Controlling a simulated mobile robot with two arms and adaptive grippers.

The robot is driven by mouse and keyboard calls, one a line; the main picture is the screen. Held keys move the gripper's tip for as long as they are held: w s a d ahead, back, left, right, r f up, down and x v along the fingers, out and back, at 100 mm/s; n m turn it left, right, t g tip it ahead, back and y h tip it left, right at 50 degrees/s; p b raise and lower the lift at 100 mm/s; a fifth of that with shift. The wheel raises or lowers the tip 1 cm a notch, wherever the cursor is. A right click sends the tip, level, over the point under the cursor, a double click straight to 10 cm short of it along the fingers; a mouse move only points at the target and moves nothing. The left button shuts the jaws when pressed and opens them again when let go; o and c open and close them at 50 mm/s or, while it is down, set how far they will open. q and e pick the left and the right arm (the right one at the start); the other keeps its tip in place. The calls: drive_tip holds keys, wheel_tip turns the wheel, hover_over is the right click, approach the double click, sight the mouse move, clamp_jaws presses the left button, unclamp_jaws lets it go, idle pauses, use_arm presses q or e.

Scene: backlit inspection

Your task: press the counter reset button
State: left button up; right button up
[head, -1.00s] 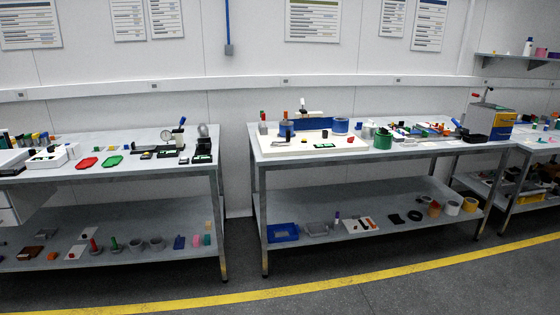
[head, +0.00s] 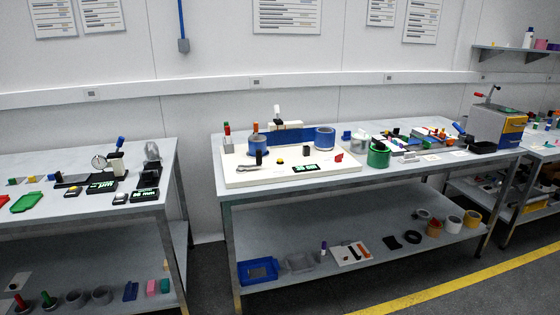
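On the left bench, a black box with a lit digital display (head: 145,194) stands near the right front corner. A second dark display (head: 101,187) lies to its left. A small black box with a light top button (head: 121,198) sits between them, and one with a yellowish button (head: 72,191) sits further left. On the middle bench, a green-digit display (head: 305,168) lies on a white board, with a yellow button (head: 280,160) behind it to the left. I cannot tell which button is the counter reset. Neither of my grippers is in view.
The left bench (head: 160,165) and middle bench (head: 205,180) stand apart with a narrow gap between them. The white board (head: 235,180) also holds blue cylinders and a blue block. Both lower shelves carry loose items. The floor in front shows a yellow line (head: 470,277).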

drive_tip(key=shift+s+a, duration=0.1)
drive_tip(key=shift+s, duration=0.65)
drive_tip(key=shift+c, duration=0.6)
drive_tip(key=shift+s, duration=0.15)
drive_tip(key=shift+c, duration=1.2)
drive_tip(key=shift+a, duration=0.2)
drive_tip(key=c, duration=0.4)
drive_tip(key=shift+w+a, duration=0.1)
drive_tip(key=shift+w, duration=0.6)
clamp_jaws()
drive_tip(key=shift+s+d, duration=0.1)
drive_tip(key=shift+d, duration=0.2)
